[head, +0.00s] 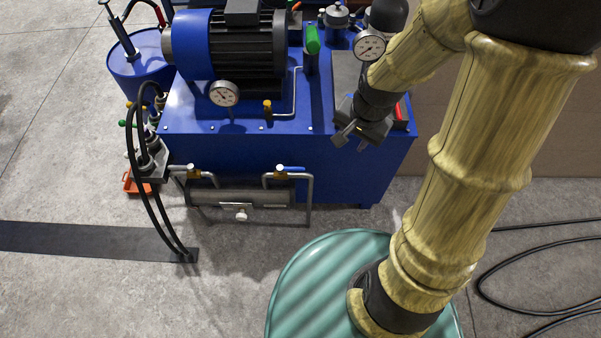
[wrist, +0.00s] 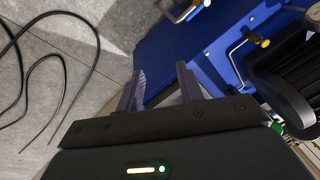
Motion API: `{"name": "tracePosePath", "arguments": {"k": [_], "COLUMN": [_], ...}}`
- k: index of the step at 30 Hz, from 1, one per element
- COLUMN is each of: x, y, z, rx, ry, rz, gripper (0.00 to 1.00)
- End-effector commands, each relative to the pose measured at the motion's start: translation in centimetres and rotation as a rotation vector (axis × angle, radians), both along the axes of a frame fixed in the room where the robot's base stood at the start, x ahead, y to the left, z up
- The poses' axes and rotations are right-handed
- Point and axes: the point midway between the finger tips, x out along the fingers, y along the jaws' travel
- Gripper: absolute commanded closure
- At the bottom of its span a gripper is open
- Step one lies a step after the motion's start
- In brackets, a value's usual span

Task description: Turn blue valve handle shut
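The blue valve handle (head: 291,169) sits on a brass valve on a short silver pipe, low on the front of the blue press unit. It points right from the valve, roughly in line with the pipe's top run. My gripper (head: 352,140) is in front of the unit's right part, above and to the right of the handle, apart from it. In the wrist view my gripper (wrist: 160,85) has its two fingers spread with nothing between them. A silver pipe and valve (wrist: 187,10) show at the top edge there, cut off by the frame.
The blue unit (head: 260,150) carries a motor (head: 245,45), gauges (head: 224,94) and another pipe with a yellow knob (head: 267,106). A grey cylinder (head: 240,192) lies below the valves. Black hoses (head: 145,160) hang at left. The concrete floor (head: 230,270) in front is largely clear.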

Motion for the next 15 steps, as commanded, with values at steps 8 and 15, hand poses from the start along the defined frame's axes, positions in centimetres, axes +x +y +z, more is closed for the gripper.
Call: {"name": "tracePosePath", "arguments": {"k": [8,15], "x": [5.5,8.5], "y": [3.2,5.1], "z": [-12.8,-17.0], "rx": [0.281,0.462], "ry": [0.117,0.211], "rz": [-0.578,-0.919], "gripper": [0.63,0.63]}}
